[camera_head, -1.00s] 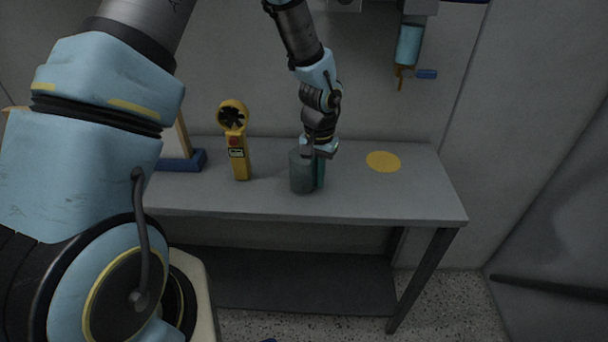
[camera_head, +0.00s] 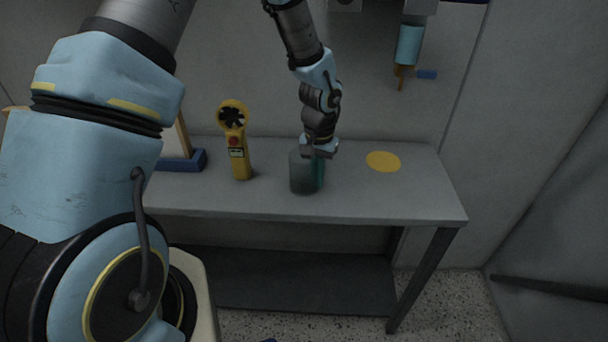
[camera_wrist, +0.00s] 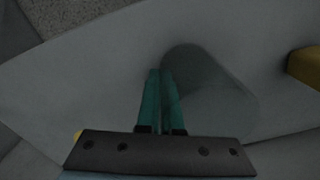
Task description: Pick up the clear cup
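The clear cup (camera_head: 299,174) is a grey, see-through cylinder standing on the grey table. In the wrist view, the cup (camera_wrist: 220,95) lies just right of the fingers. My gripper (camera_head: 317,180) points down at the right side of the cup, its teal fingers overlapping that side. In the wrist view, the two fingers of my gripper (camera_wrist: 160,72) are close together with a thin gap at the cup's left edge. They appear shut on the cup's wall. The exact contact is dim and hard to make out.
A yellow handheld fan-like meter (camera_head: 236,143) stands left of the cup. A blue-based wooden item (camera_head: 185,161) is further left. A flat yellow disc (camera_head: 383,161) lies to the right. A blue dispenser (camera_head: 409,45) hangs on the wall. The table's right end (camera_head: 425,195) is clear.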

